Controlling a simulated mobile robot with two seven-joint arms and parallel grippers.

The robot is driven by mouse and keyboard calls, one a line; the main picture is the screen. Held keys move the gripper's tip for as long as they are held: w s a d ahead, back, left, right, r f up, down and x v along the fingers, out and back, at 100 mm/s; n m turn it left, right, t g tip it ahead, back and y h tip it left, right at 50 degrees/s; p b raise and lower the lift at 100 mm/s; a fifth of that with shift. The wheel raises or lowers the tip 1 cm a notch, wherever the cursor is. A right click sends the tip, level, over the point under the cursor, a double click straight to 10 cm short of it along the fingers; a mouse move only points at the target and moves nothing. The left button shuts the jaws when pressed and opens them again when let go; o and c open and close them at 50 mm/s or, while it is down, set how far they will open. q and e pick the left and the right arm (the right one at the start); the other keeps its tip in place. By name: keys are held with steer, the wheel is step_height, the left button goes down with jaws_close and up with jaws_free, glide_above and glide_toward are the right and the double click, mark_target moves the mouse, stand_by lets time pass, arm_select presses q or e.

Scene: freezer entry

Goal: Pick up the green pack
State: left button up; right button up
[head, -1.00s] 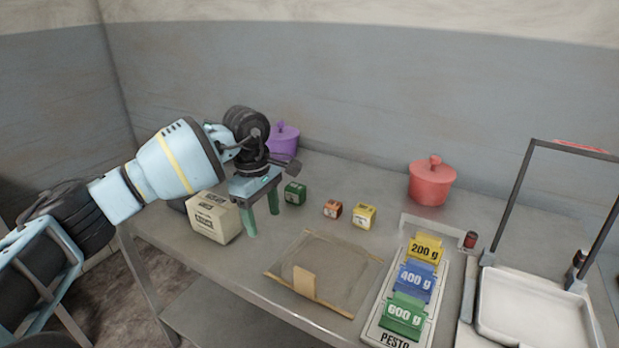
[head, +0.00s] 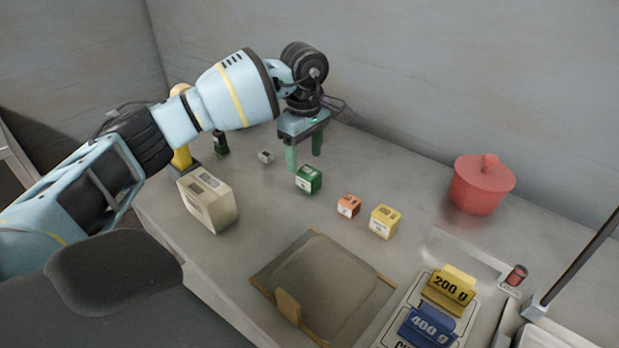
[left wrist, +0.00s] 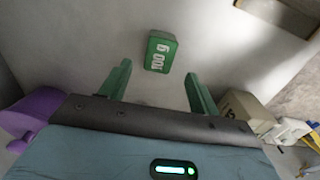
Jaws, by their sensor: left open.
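The green pack (head: 309,180) is a small box standing on the grey table, left of the orange and yellow packs. It also shows in the left wrist view (left wrist: 160,52), with "100 g" on its face. My left gripper (head: 304,160) is open and empty, with its green fingers pointing down just above and behind the pack in the head view. In the left wrist view the pack lies beyond the fingertips, between their lines, and is not touched. My right gripper is not in view.
An orange pack (head: 349,205) and a yellow pack (head: 385,221) stand to the right. A cream box (head: 208,200) is at the left. A brown-edged board (head: 262,284) lies in front, a red pot (head: 481,186) at the back right. A purple pot (left wrist: 28,115) shows in the left wrist view.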

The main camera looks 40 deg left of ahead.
mark_target(306, 170)
arm_select(q)
steer(key=shift+w+f, duration=0.1)
steer(key=shift+f, duration=0.5)
steer(key=shift+f+p, duration=0.3)
steer(key=shift+f, duration=2.25)
steer(key=c, duration=1.1)
steer(key=shift+r, duration=0.1)
